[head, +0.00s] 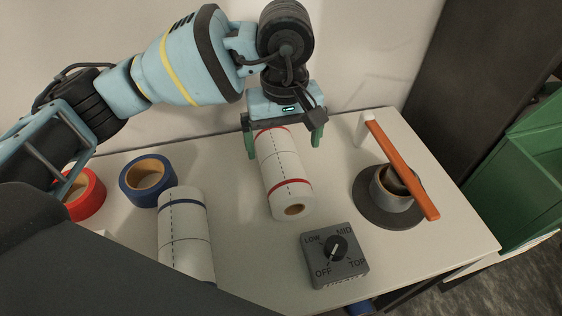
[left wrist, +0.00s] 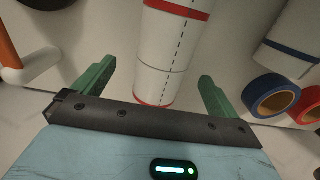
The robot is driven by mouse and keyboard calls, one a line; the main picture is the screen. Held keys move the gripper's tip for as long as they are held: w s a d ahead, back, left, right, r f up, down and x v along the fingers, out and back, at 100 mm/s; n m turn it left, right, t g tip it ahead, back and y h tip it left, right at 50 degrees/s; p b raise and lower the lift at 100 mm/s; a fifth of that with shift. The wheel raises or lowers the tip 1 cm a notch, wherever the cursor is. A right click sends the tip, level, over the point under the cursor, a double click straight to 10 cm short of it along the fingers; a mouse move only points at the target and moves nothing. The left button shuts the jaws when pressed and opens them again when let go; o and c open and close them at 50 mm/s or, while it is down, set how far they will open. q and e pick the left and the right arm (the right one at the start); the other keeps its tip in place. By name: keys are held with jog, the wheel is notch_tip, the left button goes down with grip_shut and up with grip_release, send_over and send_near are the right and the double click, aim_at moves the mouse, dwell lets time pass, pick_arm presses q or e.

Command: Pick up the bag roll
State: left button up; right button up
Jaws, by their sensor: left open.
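A white roll with red bands and a dashed line (head: 282,172) lies on the bench, its brown core end facing the front. A similar white roll with a blue band (head: 186,240) lies to its left, partly hidden by a dark shape in front; it also shows in the left wrist view (left wrist: 290,43). My left gripper (head: 284,142) is open above the far end of the red-banded roll, one green finger on each side. In the left wrist view, the red-banded roll (left wrist: 166,55) lies between the open fingers, with gaps on both sides. My right gripper is not in view.
Blue tape (head: 148,175) and red tape (head: 84,196) lie at the left. A grey dial box (head: 334,256) stands front right of the red-banded roll. An orange bar (head: 400,165) extends over a grey round base (head: 368,205) at right. A wall stands close behind.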

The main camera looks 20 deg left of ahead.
aim_at(281, 163)
pick_arm(q)
jog(key=shift+w+f, duration=0.1)
jog(key=shift+f, duration=0.45)
jog(key=shift+a+f, duration=0.1)
jog(key=shift+f, duration=0.35)
jog(key=shift+s+a+f+p, duration=0.1)
jog(key=shift+s+f+p, duration=0.1)
jog(key=shift+f, duration=0.85)
jog(key=shift+s+f+p, duration=0.1)
jog(key=shift+f+p, duration=0.1)
jog(key=shift+f, duration=0.85)
jog(key=c, duration=1.3)
notch_tip(281, 163, up, 10)
jog(key=shift+r, duration=0.1)
